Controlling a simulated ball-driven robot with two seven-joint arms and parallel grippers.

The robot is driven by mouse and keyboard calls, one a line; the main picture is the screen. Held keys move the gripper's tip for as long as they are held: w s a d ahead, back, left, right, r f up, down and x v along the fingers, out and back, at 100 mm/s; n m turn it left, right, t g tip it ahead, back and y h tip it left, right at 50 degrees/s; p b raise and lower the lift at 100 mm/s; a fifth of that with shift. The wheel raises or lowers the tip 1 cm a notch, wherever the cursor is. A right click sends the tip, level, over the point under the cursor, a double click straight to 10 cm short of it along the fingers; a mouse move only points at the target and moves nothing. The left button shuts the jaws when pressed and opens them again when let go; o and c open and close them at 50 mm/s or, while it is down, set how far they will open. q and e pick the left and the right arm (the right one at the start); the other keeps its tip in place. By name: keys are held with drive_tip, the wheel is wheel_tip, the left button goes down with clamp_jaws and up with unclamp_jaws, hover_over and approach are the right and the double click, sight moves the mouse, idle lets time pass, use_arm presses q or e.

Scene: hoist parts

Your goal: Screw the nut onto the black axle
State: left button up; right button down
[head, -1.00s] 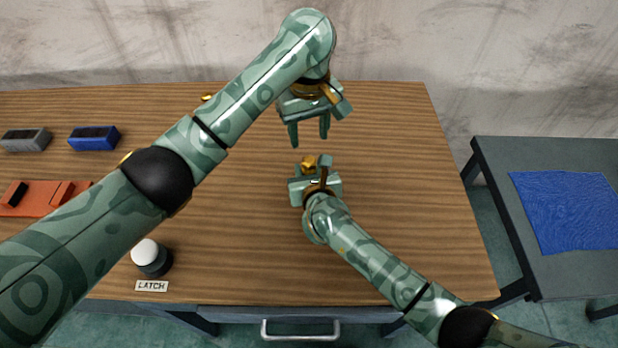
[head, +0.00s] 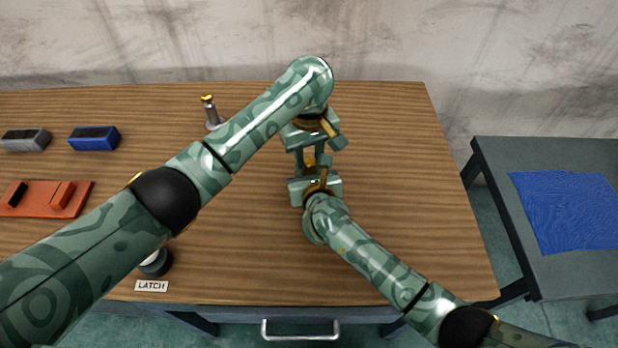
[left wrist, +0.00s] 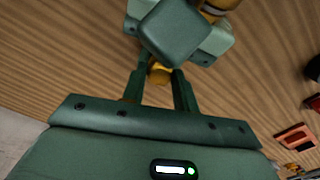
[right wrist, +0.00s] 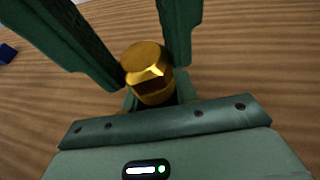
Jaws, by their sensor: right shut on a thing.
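My right gripper (head: 313,180) is shut on a gold hex-sided nut (right wrist: 147,72), holding it above the table with its upper part exposed. My left gripper (head: 309,162) is open and points down at it. Its two fingers stand on either side of the nut, which also shows between them in the left wrist view (left wrist: 160,73); a gap shows beside it there. I cannot make out a clearly black axle. A grey upright post with a gold top (head: 212,113) stands at the back of the table, left of the left forearm.
An orange holder (head: 45,199), a blue block (head: 94,138) and a grey block (head: 26,140) lie at the left. A black button, partly hidden by my left arm, stands behind the LATCH label (head: 151,286). A side table with a blue mat (head: 568,212) is at right. The table's right side is clear.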

use_arm(q)
drive_tip(key=shift+c, duration=0.6)
drive_tip(key=m, duration=0.6)
drive_tip(key=shift+m, duration=0.3)
drive_tip(key=o, duration=1.1)
drive_tip(key=shift+r, duration=2.25)
drive_tip(key=shift+c, duration=0.6)
